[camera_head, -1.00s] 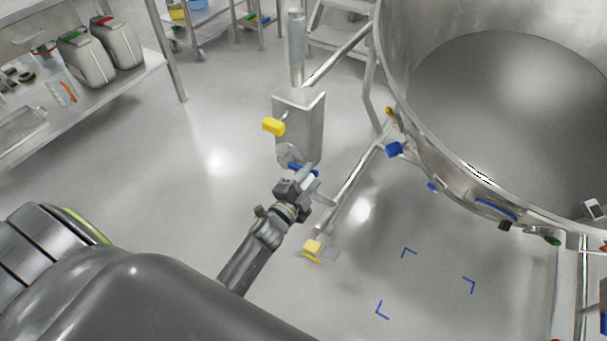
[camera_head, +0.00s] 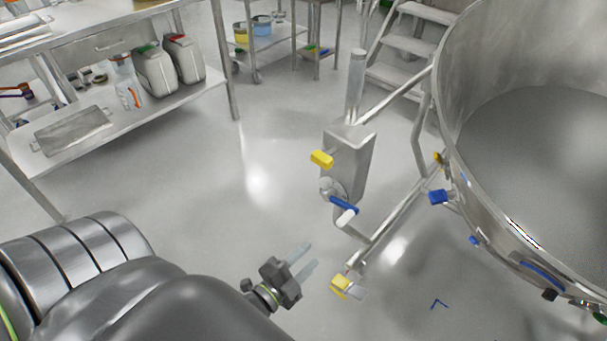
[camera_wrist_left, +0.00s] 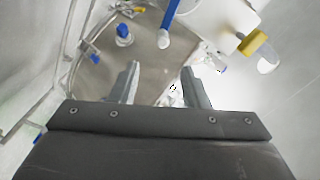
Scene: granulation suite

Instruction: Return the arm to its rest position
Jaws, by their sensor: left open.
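My left gripper (camera_head: 304,261) is open and empty above the floor, low in the middle of the head view. Its two pale fingers point to the upper right, towards the metal box (camera_head: 348,160) with the yellow handle (camera_head: 321,159) and the blue lever (camera_head: 341,203). It is clearly apart from the lever in the head view. In the left wrist view the two fingers (camera_wrist_left: 158,84) are spread with nothing between them. A blue lever (camera_wrist_left: 170,12) shows beyond them there. My right gripper is not in view.
The large steel vessel (camera_head: 475,190) fills the right side. Steel pipes run beside the box, and a yellow pedal-like part (camera_head: 341,286) is near the floor. A bench shelf (camera_head: 190,103) with jugs (camera_head: 155,70) stands at upper left. Open floor (camera_head: 240,150) lies between.

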